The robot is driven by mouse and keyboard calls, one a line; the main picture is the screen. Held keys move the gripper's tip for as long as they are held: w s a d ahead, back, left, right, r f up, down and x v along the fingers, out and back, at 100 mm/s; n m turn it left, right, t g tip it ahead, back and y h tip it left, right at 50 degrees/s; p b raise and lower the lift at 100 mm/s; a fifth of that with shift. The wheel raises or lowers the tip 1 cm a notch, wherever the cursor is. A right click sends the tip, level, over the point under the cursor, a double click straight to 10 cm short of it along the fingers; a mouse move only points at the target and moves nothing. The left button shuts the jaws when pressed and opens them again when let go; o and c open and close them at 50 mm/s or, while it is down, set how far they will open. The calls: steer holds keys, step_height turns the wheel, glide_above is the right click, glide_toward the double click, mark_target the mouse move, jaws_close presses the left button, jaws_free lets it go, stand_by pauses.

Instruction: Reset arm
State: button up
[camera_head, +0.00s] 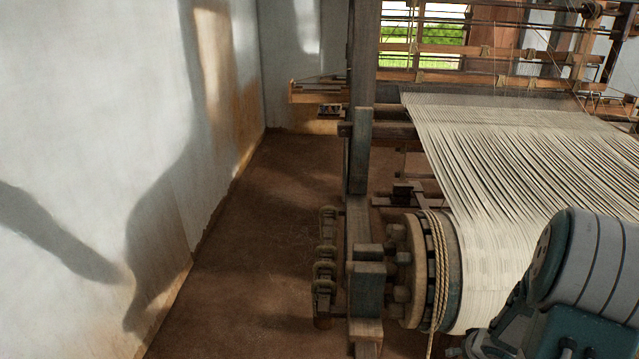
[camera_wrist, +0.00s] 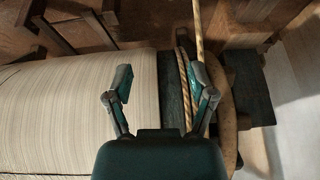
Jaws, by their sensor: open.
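My gripper (camera_wrist: 160,82) is open in the wrist view, with its two fingers spread and nothing between them in their grip. It hangs over the loom's warp roller (camera_wrist: 75,110), which is wound with pale threads. A tan rope (camera_wrist: 185,85) wraps the roller's dark end, behind and beside the right finger; I cannot tell whether they touch. In the head view the rope (camera_head: 437,265) hangs over the roller's end (camera_head: 415,268). My arm fills the lower right corner there, and the gripper's fingers are hidden.
The sheet of pale warp threads (camera_head: 520,150) stretches back to the loom frame. A wooden post (camera_head: 360,130) stands left of the roller, with a toothed wooden piece (camera_head: 325,262) beside it. The earthen floor (camera_head: 240,250) is clear between the post and white wall (camera_head: 90,130).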

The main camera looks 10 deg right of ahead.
steer(key=w+a+r+h, duration=0.1)
steer(key=a+r+h, duration=0.15)
steer(key=r, duration=0.75)
steer(key=w+a+r+h, duration=0.15)
steer(key=a+r, duration=0.25)
steer(key=r, duration=0.5)
steer(key=s+a+r+n+y, duration=0.1)
steer(key=s+a+r+y, duration=0.1)
steer(key=s+a+r, duration=0.2)
steer(key=s+a+r+n+y, duration=0.1)
steer(key=s+a+r, duration=0.4)
steer(key=s+a, duration=0.5)
steer(key=a+y, duration=0.1)
steer(key=a, duration=0.4)
steer(key=shift+a+r+n+y, duration=0.2)
steer(key=shift+a+n+y, duration=0.2)
